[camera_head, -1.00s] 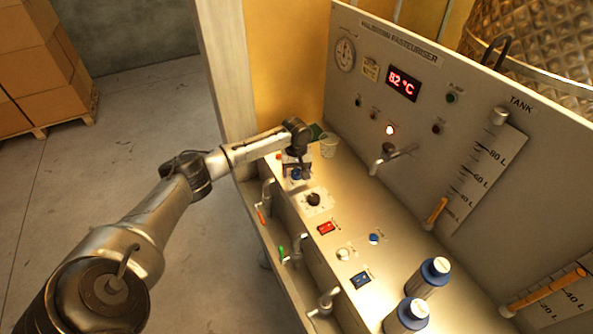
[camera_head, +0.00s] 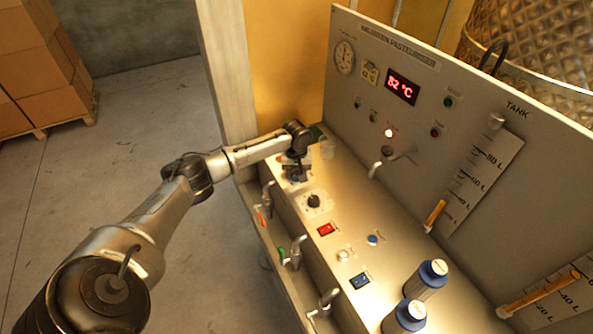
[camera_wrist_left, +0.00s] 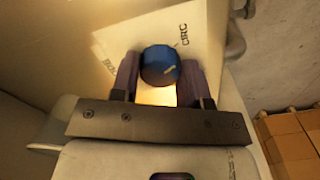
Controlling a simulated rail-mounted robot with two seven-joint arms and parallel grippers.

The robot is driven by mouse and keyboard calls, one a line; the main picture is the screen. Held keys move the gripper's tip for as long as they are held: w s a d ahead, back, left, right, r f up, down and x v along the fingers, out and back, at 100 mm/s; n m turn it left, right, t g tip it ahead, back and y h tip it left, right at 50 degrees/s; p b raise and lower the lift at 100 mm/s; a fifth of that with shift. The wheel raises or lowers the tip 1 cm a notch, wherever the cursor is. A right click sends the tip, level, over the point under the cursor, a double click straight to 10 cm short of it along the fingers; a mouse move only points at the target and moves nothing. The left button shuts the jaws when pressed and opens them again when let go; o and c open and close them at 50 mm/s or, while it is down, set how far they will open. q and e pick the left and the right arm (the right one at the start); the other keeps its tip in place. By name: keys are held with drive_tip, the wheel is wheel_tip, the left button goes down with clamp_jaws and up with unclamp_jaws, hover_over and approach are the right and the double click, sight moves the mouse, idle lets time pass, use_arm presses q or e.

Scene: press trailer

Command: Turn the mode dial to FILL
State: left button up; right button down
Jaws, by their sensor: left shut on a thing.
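The mode dial is a blue round knob (camera_wrist_left: 159,65) on a white label plate (camera_wrist_left: 200,25) in the left wrist view. The word CIRC reads beside it on the right; the lettering on the left is too blurred to read. A pale pointer mark on the knob faces the lower right. My left gripper (camera_wrist_left: 160,80) is shut on the dial, one dark finger on each side. In the head view my left gripper (camera_head: 296,170) is at the far left end of the panel and mostly hides the dial. My right gripper is not in view.
Beside the dial on the panel are a black knob (camera_head: 314,201), a red switch (camera_head: 326,229) and a blue switch (camera_head: 360,281). A pale cup (camera_head: 328,149) stands behind my gripper. Taps line the front edge.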

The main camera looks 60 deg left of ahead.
use_arm(q)
drive_tip(key=m+p, duration=0.1)
drive_tip(key=p, duration=0.1)
drive_tip(key=m+p, duration=0.2)
drive_tip(key=shift+r, duration=0.3)
drive_tip(key=m+p, duration=0.2)
drive_tip(key=m, duration=0.1)
drive_tip(key=shift+f, duration=0.1)
drive_tip(key=m+p, duration=0.1)
drive_tip(key=m, duration=0.2)
drive_tip(key=shift+f+p, duration=0.1)
drive_tip(key=shift+p, duration=0.3)
drive_tip(key=shift+m+p, duration=0.4)
drive_tip(key=shift+m, duration=1.8)
drive_tip(key=o, duration=0.9)
drive_tip(key=shift+f, duration=0.1)
